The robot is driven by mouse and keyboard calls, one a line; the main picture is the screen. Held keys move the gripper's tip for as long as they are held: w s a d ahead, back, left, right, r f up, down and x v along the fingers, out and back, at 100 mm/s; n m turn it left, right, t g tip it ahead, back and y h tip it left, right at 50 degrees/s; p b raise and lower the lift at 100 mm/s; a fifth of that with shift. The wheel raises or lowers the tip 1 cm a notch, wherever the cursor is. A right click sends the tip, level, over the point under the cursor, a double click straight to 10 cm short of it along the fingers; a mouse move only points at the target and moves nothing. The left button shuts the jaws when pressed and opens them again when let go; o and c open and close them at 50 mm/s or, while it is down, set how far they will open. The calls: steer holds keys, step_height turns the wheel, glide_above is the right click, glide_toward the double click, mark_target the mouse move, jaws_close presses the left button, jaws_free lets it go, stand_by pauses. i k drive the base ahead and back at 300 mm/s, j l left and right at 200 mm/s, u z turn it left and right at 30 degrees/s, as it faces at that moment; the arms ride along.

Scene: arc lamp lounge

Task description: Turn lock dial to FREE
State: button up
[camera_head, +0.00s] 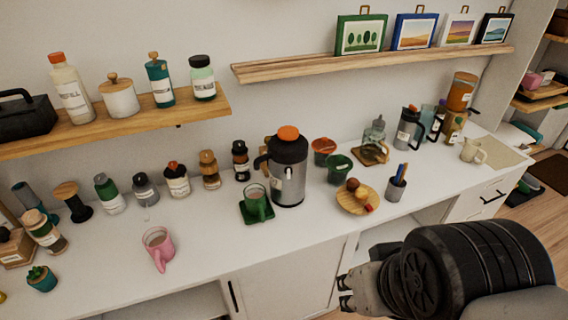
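No dial marking or the word FREE can be read in this view. A large steel and black vacuum jug (289,175) stands mid-counter; its round orange top (288,133) is too small to show any lettering or pointer. Whether that top is the lock dial, I cannot tell. My gripper (344,292) is at the lower right, in front of the counter and well apart from the jug. Its two dark fingertips point left, with a gap between them and nothing held.
A green mug (255,204) on a green coaster stands just left of the jug. A wooden plate (352,202) with small items and a pen cup (396,187) are to its right. A pink mug (158,246) is nearer the front. Several bottles line the back left.

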mark_target(288, 170)
steer(key=i+l, duration=0.45)
steer(key=i+l+u, duration=0.1)
steer(key=i+l, duration=0.35)
steer(key=l, duration=0.25)
